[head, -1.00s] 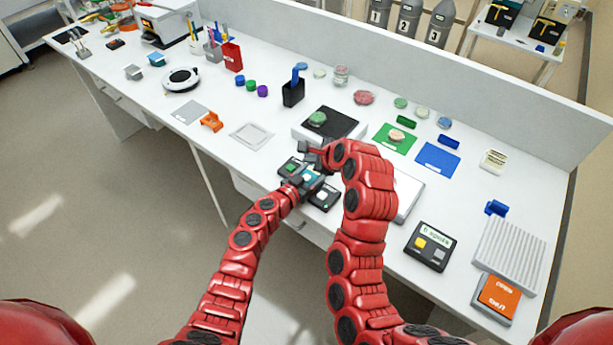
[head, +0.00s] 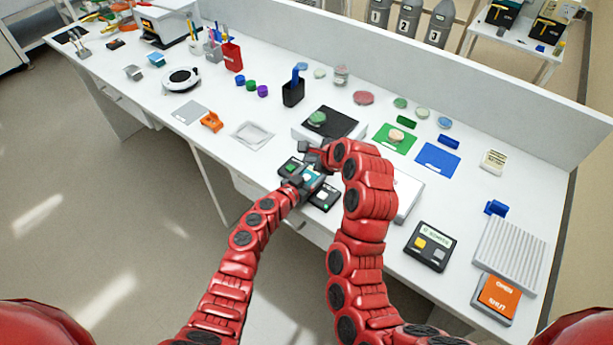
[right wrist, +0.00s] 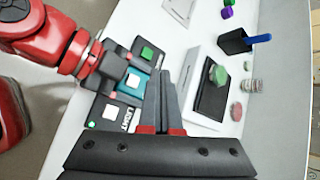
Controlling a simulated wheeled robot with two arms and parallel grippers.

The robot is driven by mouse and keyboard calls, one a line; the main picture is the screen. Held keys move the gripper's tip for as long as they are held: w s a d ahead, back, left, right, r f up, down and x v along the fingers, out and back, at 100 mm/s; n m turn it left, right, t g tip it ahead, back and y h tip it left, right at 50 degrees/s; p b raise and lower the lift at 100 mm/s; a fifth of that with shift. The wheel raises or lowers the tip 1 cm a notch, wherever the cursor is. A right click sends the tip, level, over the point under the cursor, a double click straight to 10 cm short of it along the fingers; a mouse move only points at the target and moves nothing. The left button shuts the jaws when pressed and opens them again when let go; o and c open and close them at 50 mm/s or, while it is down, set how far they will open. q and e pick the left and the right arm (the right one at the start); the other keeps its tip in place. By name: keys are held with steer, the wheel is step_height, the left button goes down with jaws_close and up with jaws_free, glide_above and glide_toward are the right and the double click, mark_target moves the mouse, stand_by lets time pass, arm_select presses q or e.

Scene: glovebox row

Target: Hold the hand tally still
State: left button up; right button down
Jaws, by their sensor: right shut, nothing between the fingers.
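A small teal box with a pale button (head: 311,178), which I take to be the hand tally, is at the table's front edge. It also shows in the right wrist view (right wrist: 135,80). It sits between a black box with a green button (right wrist: 147,53) and a black box with a white button (right wrist: 112,114). My left gripper (head: 297,183) is at the teal box's near end; its grip is too small to judge. My right gripper (head: 311,151) is shut and empty just beyond the boxes. Its fingers (right wrist: 168,85) appear beside the teal box; contact is unclear.
A black-topped plate (head: 343,123) with a green-topped dish stands behind the grippers. A pale clear tray (head: 252,135) lies to the left. A counter with a display (head: 431,246) lies at right, near a ribbed grey block (head: 510,256). A black cup (head: 293,95) stands farther back.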

steer(key=shift+r, duration=0.1)
stand_by(0.4)
step_height(320, 180, up, 4)
steer(key=shift+f, duration=0.15)
steer(key=shift+f, duration=0.15)
steer(key=shift+f, duration=4.3)
steer(key=shift+f, duration=0.15)
steer(key=shift+f, duration=0.25)
